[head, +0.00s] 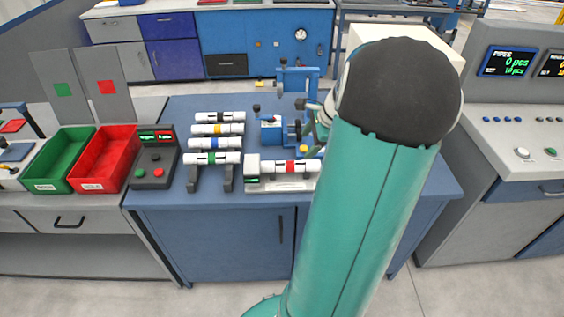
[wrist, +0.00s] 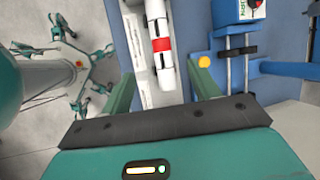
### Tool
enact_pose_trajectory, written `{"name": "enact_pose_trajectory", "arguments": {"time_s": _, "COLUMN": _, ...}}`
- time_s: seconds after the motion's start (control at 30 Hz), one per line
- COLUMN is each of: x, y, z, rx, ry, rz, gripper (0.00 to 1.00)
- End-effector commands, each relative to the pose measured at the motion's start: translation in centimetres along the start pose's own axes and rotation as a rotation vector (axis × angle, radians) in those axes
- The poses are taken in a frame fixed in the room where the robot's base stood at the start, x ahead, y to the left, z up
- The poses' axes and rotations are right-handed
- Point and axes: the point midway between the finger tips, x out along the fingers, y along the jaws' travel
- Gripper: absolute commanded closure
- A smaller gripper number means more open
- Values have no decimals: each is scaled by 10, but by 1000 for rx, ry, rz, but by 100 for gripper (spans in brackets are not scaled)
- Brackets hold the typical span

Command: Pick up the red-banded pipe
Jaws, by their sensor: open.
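The red-banded pipe (head: 290,166) is white with a red band and dark marks. It lies on a pale scale-like stand (head: 280,185) at the front of the blue table in the head view. In the wrist view the pipe (wrist: 161,45) runs up the picture between the two fingers of my open gripper (wrist: 163,78). The fingers stand apart on either side of it with nothing held. I cannot tell how far above the pipe they are. My teal arm hides the pipe's right end in the head view.
A rack (head: 228,172) left of the stand holds several white pipes with coloured bands. A blue vise-like device (head: 272,132) stands behind the stand. A control box (head: 154,160), a red bin (head: 104,155) and a green bin (head: 64,160) are further left.

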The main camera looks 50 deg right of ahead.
Motion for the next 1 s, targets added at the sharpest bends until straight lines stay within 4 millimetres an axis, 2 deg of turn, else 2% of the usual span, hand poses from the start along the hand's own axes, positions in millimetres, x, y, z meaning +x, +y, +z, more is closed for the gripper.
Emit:
{"name": "enact_pose_trajectory", "arguments": {"time_s": 0.03, "x": 1, "y": -1, "z": -6, "rx": 27, "ry": -6, "rz": -6, "gripper": 39}}
{"name": "enact_pose_trajectory", "arguments": {"time_s": 0.17, "x": 13, "y": -2, "z": -9, "rx": 41, "ry": -11, "rz": -7, "gripper": 39}}
{"name": "enact_pose_trajectory", "arguments": {"time_s": 0.5, "x": 76, "y": -2, "z": -6, "rx": 35, "ry": -11, "rz": -4, "gripper": 39}}
{"name": "enact_pose_trajectory", "arguments": {"time_s": 0.77, "x": 98, "y": -2, "z": -5, "rx": 34, "ry": -11, "rz": -5, "gripper": 39}}
{"name": "enact_pose_trajectory", "arguments": {"time_s": 1.0, "x": 133, "y": -1, "z": -5, "rx": 33, "ry": -10, "rz": -5, "gripper": 39}}
